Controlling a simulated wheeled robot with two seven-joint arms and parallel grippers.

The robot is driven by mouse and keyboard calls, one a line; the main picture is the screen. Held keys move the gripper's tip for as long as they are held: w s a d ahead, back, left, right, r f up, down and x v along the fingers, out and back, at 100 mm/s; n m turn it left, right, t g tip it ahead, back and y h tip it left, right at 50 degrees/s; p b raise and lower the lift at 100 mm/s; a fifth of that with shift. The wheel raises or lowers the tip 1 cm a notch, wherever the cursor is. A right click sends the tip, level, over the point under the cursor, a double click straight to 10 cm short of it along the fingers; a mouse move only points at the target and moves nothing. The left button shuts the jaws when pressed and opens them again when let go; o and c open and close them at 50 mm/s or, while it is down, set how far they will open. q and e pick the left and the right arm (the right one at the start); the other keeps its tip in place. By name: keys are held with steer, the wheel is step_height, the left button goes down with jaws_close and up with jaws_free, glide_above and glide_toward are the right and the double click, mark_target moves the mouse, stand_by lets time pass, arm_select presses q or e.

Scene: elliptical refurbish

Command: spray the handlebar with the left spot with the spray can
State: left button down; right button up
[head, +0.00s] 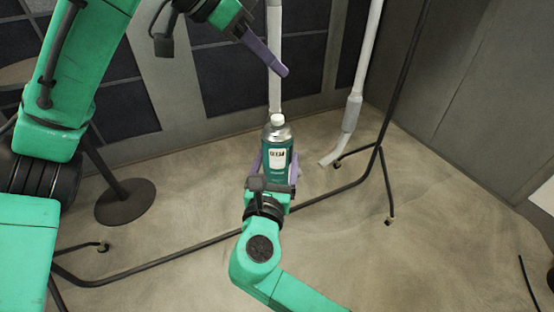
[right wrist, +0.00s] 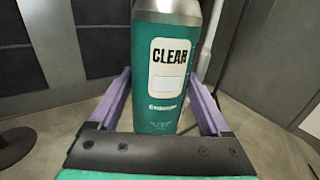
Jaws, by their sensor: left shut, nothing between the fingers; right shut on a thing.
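A green spray can (head: 277,152) with a silver shoulder and a white cap stands upright in my right gripper (head: 276,168). The right wrist view shows the can (right wrist: 167,100) with its "CLEAR" label between the two purple fingers. My left gripper (head: 284,71) is shut and empty, above the can at the top. Two pale bars look like the handlebars: one (head: 274,65) is straight behind the can and partly hidden by it and the left gripper. The other (head: 351,112) is to the right, with a bent lower end. I cannot see a spot on either.
A black tubular stand (head: 338,190) with small casters crosses the floor behind my right gripper and rises at the right. A round dark base (head: 124,203) with a post stands at the left. A panelled wall (head: 225,80) is behind. The right floor is mostly clear.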

mark_target(282, 115)
arm_select(q)
steer(key=shift+w+f, duration=0.1)
steer(key=shift+f, duration=2.95)
steer(key=shift+f, duration=1.15)
step_height(282, 115, up, 5)
steer(key=shift+r, duration=0.1)
steer(key=shift+a, duration=0.1)
steer(key=v, duration=1.2)
